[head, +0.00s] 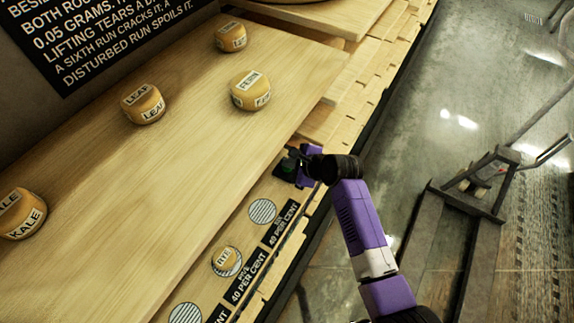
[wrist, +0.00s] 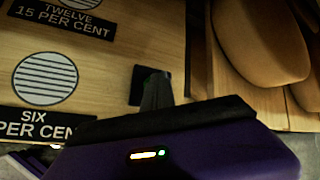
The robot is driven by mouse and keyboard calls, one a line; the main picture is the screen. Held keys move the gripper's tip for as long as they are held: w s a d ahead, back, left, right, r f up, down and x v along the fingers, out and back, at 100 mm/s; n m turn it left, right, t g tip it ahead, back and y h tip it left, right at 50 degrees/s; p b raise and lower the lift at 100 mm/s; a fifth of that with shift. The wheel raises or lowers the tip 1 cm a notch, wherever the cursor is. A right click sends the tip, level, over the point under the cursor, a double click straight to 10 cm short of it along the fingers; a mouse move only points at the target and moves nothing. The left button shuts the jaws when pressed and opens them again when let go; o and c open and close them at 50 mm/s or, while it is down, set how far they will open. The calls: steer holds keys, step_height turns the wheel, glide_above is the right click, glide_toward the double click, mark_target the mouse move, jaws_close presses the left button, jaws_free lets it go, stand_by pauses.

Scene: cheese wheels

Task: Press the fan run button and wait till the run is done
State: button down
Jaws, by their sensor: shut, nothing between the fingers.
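My gripper (head: 297,163) is at the end of my purple and black arm, low over the front strip of the wooden bench. Its fingers are together and empty. A dark square pad (head: 282,173) with a hint of green lies right at the fingertips; it may be the fan run button, but no label for it is readable. In the wrist view the closed fingers (wrist: 157,88) stand over or against the dark square (wrist: 138,84), hiding part of it. I cannot tell whether they touch it or press it.
Small cheese wheels marked KALE (head: 20,214), LEAF (head: 143,103) and FERN (head: 250,90) stand on the upper board, with another (head: 231,37) behind. One cheese (head: 226,259) sits on a striped circle. An empty striped circle (head: 262,211) lies near my gripper. Larger wheels (wrist: 262,45) show at right.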

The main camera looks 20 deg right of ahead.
stand_by(0.3)
steer(key=shift+r+p, duration=0.85)
steer(key=shift+p, duration=0.2)
step_height(320, 180, up, 5)
steer(key=p, duration=0.4)
stand_by(0.7)
